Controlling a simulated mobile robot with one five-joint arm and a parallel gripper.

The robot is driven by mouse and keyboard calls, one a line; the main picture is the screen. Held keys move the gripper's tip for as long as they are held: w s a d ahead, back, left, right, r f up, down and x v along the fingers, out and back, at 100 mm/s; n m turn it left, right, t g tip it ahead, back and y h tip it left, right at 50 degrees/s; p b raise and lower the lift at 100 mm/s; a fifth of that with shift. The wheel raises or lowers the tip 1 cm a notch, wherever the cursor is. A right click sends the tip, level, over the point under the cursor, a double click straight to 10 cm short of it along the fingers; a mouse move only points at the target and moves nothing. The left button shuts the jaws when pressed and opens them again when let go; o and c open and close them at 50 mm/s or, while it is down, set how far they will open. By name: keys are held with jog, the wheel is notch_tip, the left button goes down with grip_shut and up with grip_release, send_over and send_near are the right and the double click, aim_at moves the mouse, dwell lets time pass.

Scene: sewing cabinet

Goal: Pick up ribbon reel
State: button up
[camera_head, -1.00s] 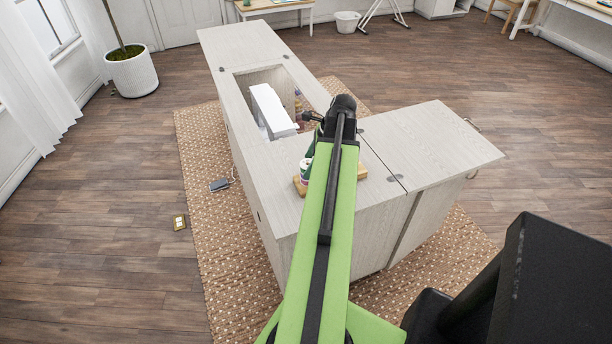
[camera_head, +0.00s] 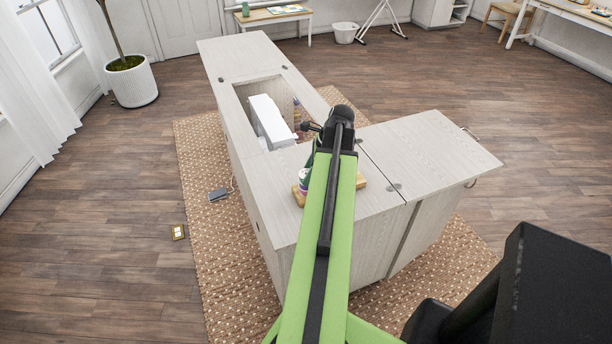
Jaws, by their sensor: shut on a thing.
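My green and black arm reaches over the near end of the pale wood sewing cabinet (camera_head: 236,205). My gripper (camera_head: 311,127) shows only as a small dark part left of the arm's end. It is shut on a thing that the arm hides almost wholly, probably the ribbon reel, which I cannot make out. A small wooden board (camera_head: 298,195) lies on the cabinet top. Small green, white and purple items (camera_head: 304,178) stand there, partly behind the arm, and I cannot tell them apart.
A white sewing machine (camera_head: 266,120) sits in the cabinet's open well. A hinged leaf (camera_head: 432,150) extends right. A woven rug (camera_head: 205,265) lies below, with a dark device (camera_head: 217,194) on it. A wall-plate-like item (camera_head: 178,232) lies by its left edge. Wide floor areas are clear.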

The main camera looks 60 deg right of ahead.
jog(key=s+d+r+p, duration=0.7)
jog(key=s+r+p, duration=0.2)
jog(key=r+p, duration=0.1)
jog(key=shift+d+r, duration=0.15)
jog(key=shift+r, duration=0.25)
jog(key=shift+s, duration=0.1)
